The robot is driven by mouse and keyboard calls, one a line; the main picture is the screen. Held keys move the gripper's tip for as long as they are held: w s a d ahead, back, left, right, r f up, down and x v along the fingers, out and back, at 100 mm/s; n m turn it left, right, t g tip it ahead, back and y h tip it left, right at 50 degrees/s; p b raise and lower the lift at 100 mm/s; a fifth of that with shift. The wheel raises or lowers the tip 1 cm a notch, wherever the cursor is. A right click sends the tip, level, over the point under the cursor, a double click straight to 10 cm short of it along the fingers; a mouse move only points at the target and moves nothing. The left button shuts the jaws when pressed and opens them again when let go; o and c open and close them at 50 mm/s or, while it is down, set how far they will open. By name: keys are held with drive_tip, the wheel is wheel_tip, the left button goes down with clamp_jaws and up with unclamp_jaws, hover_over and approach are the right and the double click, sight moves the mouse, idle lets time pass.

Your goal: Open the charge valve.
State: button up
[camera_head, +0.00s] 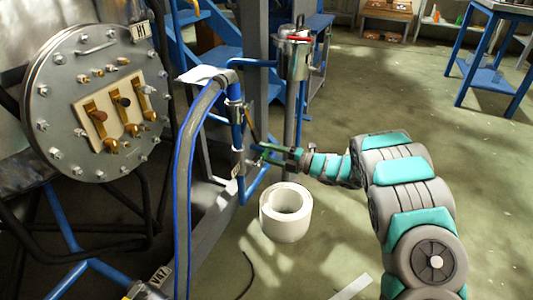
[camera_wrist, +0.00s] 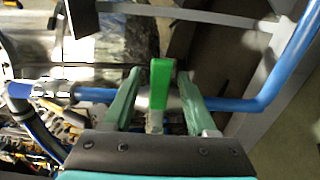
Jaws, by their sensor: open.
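A bright green valve handle (camera_wrist: 160,84) stands between the fingers of my gripper (camera_wrist: 159,76) in the wrist view. The two pale green fingers are spread, with a visible gap on each side of the handle. The handle appears at a blue pipe (camera_wrist: 240,104) that crosses behind the fingers. In the head view my gripper (camera_head: 266,152) reaches left to the blue pipework beside the grey post. There the handle is too small to tell apart from the fingers. I see no readable label on this valve.
A round bolted flange (camera_head: 70,135) with a tag "H1" (camera_head: 141,31) is at left. A blue-edged hose (camera_head: 185,170) curves down in front of the pipes. A metal canister (camera_head: 295,58) is above my gripper, a white ring (camera_head: 286,212) below. The floor at right is mostly clear.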

clamp_jaws()
idle(0.3)
idle(1.1)
